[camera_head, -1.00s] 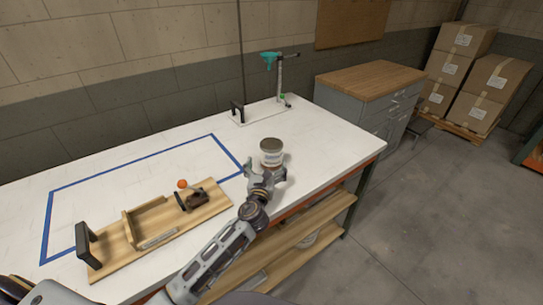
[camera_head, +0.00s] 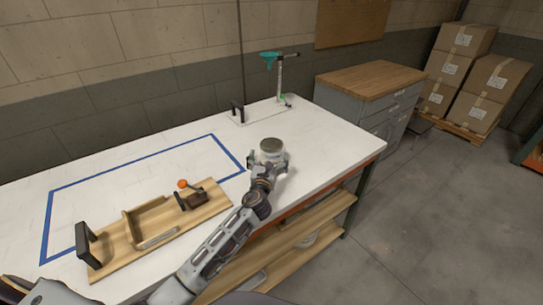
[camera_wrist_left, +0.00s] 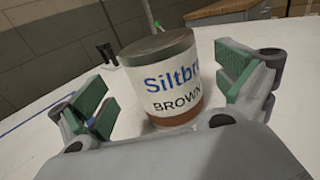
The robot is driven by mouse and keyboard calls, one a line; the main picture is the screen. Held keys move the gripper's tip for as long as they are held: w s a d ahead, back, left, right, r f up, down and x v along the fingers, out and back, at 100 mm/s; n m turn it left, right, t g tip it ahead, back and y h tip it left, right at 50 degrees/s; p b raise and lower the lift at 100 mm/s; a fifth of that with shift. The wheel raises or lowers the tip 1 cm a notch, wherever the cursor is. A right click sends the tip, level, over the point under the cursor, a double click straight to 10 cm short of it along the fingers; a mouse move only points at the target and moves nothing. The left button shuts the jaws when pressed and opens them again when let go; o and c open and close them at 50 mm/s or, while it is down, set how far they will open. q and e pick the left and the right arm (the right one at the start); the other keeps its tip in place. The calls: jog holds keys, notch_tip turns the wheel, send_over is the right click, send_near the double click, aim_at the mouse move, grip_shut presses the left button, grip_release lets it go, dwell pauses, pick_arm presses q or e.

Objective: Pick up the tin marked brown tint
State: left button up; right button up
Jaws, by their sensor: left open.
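The tin (camera_head: 271,147) stands upright on the white table, right of the blue tape outline. In the left wrist view the tin (camera_wrist_left: 163,82) has a grey lid, a white label reading "Siltbr..." and "BROWN", and a brown band at its base. My left gripper (camera_head: 268,161) is at the tin in the head view. In the left wrist view my left gripper (camera_wrist_left: 168,95) is open, with one green-padded finger on each side of the tin. A gap shows on the left side; the right finger looks closer. The tin's lower front is partly hidden by the gripper. My right gripper is not in view.
A wooden board (camera_head: 155,237) with a black handle and an orange knob lies on the table's left front. A stand with a teal tool (camera_head: 271,58) is at the back. The white tabletop (camera_head: 325,145) right of the tin is clear.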

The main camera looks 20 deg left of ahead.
pick_arm(q)
jog(key=shift+w+a+f, duration=0.1)
jog(key=shift+w, duration=1)
jog(key=shift+w+a, duration=0.1)
jog(key=shift+w, duration=1.2)
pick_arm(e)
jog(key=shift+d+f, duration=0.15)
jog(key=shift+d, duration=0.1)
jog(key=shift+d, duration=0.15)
pick_arm(q)
jog(key=c, duration=1.3)
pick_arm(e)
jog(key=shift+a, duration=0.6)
